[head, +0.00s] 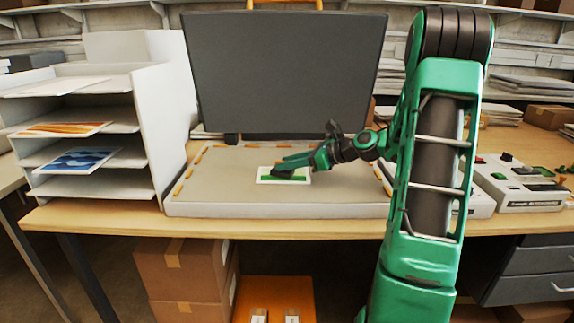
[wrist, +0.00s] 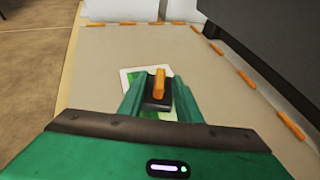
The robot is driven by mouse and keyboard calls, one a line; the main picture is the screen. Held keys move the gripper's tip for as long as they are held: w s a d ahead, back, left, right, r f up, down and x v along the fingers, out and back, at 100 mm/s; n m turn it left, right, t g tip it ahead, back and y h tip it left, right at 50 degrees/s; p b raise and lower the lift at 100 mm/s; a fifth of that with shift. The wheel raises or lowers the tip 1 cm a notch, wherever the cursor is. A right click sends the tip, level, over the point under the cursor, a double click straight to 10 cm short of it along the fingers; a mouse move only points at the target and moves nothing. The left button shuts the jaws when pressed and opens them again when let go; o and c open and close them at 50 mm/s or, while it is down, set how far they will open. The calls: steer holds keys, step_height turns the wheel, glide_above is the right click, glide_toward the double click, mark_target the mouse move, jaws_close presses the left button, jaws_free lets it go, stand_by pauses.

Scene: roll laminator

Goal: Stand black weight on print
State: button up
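The print (head: 303,175) is a small white-bordered sheet with a green picture, lying flat on the laminator's beige bed; it also shows in the wrist view (wrist: 131,76), partly covered by my fingers. The black weight (wrist: 157,105) has an orange upright handle and sits between my fingertips over the print. My gripper (head: 283,172) reaches in from the right, low over the print; in the wrist view its green fingers (wrist: 158,98) touch the weight on both sides. In the head view the weight is mostly hidden. Whether its underside touches the print I cannot tell.
The beige bed (head: 225,185) has orange marks along its edges, with free room around the print. A large dark panel (head: 285,75) stands behind it. A white paper rack (head: 165,120) is at left, a control box (head: 520,185) at right.

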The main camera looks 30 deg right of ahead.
steer(key=shift+r, duration=0.1)
steer(key=v, duration=1.2)
steer(key=shift+d, duration=0.1)
